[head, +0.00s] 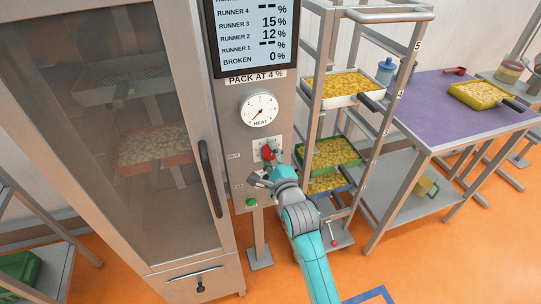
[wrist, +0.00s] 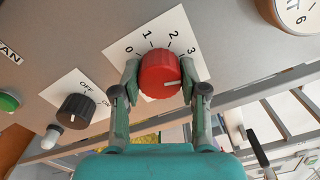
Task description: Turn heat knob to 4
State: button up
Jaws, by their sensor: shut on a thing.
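The red heat knob (head: 267,152) sits on its white dial plate on the grey control column, below the round HEAT gauge (head: 260,111). In the wrist view the red knob (wrist: 159,72) is between the two fingers of my gripper (wrist: 159,85), which are shut on its sides. Figures 0, 1, 2 and 3 show around the knob. The knob's white line points to the right, past the 3 and towards the right finger. Any figure beyond 3 is hidden by that finger. The gauge needle points to the lower left.
A black OFF/ON fan knob (wrist: 75,107) and a green button (wrist: 8,101) are to the left. The screen (head: 255,35) is above. A rack with trays of yellow pieces (head: 331,152) stands close on the right, and a glass-doored cabinet (head: 140,130) on the left.

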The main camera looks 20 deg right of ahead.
jog(key=m, duration=0.4)
jog(key=shift+f+m, duration=0.1)
jog(key=shift+m, duration=0.2)
dwell(0.3)
jog(key=o, duration=1.1)
jog(key=shift+o, duration=0.2)
jog(key=s, duration=1.2)
